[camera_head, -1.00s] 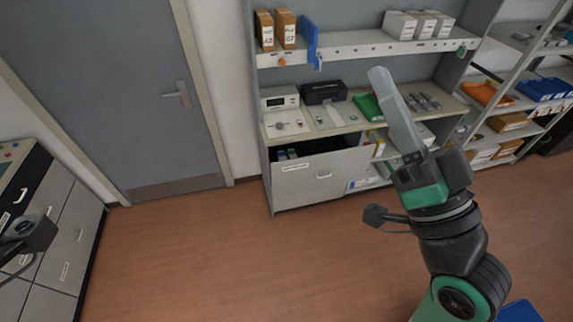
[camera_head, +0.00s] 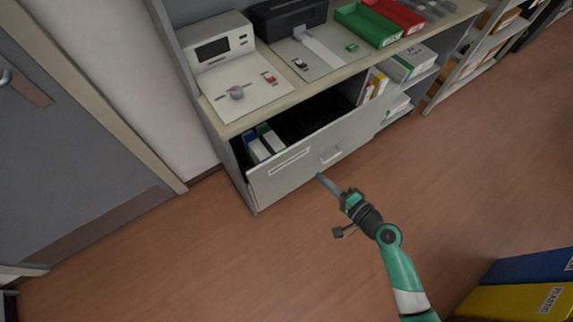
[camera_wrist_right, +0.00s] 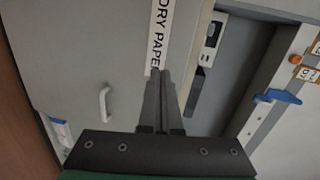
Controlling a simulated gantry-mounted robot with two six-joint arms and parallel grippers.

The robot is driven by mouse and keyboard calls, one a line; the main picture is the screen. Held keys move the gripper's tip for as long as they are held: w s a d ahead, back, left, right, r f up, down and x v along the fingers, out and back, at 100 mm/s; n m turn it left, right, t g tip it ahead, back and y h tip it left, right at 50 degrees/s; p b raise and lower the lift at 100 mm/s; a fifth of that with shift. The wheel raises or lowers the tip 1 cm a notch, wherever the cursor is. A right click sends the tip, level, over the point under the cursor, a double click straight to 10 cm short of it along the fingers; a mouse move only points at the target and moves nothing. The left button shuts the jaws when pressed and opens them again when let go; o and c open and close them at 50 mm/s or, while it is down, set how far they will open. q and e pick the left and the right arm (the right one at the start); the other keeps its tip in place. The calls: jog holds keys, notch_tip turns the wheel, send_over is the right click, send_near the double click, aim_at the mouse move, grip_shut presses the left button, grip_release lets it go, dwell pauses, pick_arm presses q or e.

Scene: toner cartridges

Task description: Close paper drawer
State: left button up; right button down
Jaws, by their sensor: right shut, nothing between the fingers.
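The paper drawer (camera_head: 358,132) is a grey front low in the shelf unit. It stands pulled out, with a dark gap above it and binders (camera_head: 264,142) inside. It bears a label (camera_head: 288,162) and a pale handle (camera_head: 330,156). My right gripper (camera_head: 320,177) is shut and empty, its tips at the lower part of the drawer front. In the right wrist view the shut fingers (camera_wrist_right: 163,74) point at the drawer front (camera_wrist_right: 75,50), beside the "DRY PAPER" label (camera_wrist_right: 158,35) and the handle (camera_wrist_right: 104,103). I cannot tell whether they touch it. My left gripper is out of view.
Above the drawer, the counter (camera_head: 240,127) holds a white device (camera_head: 215,42), a black printer (camera_head: 288,15), and green (camera_head: 366,25) and red (camera_head: 397,14) trays. Blue (camera_head: 530,268) and yellow (camera_head: 515,302) bins stand at the lower right. The floor before the drawer is clear.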

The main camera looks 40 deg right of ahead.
notch_tip(320, 180, down, 6)
jog(key=s+b, duration=0.2)
jog(key=m+h+b, duration=0.1)
jog(key=b, duration=0.4)
send_near(301, 168)
jog(key=shift+g, duration=0.4)
jog(key=x, duration=0.5)
jog(key=shift+w+a, duration=0.15)
jog(key=shift+w, duration=0.7)
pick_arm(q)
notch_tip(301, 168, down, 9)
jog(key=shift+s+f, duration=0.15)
